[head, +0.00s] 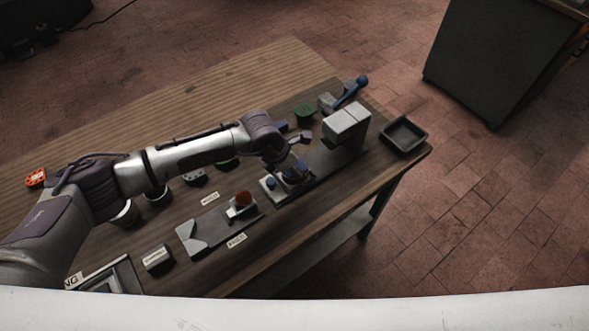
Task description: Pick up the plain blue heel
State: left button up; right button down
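My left gripper (299,166) reaches over the bed of the press, pointing down. Its fingers are small and partly hidden, so I cannot tell if they are open or shut. A dark blue piece (291,175) sits right under the fingers; I cannot tell whether they touch it. Another small blue piece (283,126) shows behind my wrist, partly hidden by it. I cannot tell from this view which of these is the plain blue heel. My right gripper is not in view.
The press (347,121) has a blue lever (354,90). A fixture with a red knob (243,198) stands in front. The table's back left is clear.

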pick_arm(q)
jog(key=shift+c, duration=0.3)
jog(key=c, duration=1.2)
